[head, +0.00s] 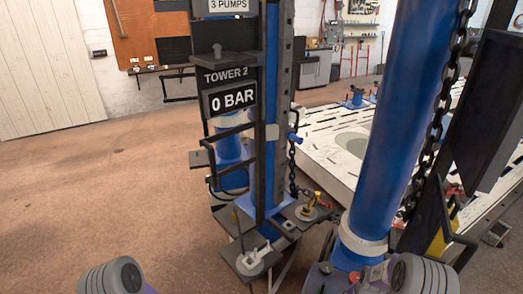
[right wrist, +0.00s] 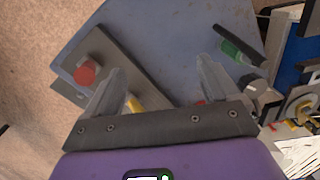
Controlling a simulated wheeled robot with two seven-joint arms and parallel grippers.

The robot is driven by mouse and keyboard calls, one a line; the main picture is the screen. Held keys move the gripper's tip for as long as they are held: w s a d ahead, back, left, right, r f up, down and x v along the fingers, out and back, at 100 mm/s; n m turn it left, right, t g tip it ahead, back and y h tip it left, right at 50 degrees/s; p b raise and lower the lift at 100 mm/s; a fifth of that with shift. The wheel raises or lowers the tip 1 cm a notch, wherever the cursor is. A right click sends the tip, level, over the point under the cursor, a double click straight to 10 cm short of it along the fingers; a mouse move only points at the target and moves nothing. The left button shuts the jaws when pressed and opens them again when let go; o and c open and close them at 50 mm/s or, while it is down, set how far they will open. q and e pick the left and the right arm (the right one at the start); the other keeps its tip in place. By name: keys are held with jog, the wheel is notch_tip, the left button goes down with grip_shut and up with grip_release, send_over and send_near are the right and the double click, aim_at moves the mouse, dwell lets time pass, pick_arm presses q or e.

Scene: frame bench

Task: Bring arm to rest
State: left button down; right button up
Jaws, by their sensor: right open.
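My right gripper (right wrist: 160,78) shows in the right wrist view with its two grey fingers spread apart and nothing visible between the fingertips. It is over a blue-grey surface (right wrist: 165,30). A yellow piece and a small red piece show partly behind the finger bases; I cannot tell what they are. In the head view, grey ribbed parts of my arms show at the bottom left and bottom right. My right arm's part is in front of the foot of a thick blue column (head: 390,130). My left gripper is not in view.
A dark plate with a red knob (right wrist: 85,75) and a green-handled item (right wrist: 237,50) lie near the right fingers. In the head view, a tower marked 0 BAR (head: 232,97) stands centrally, with a hanging chain (head: 435,125) at right. Open floor (head: 100,190) is at left.

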jog(key=s+a+f+n+y, duration=0.2)
jog(key=s+a+n, duration=0.2)
jog(key=s+a, duration=0.6)
jog(key=s+a+f+n+y, duration=0.15)
jog(key=s+a+n, duration=0.25)
jog(key=s+a, duration=0.65)
notch_tip(320, 180, down, 10)
jog(key=w+a+b, duration=0.1)
jog(key=b, duration=0.9)
jog(key=shift+w, duration=0.35)
jog(key=shift+h, duration=0.25)
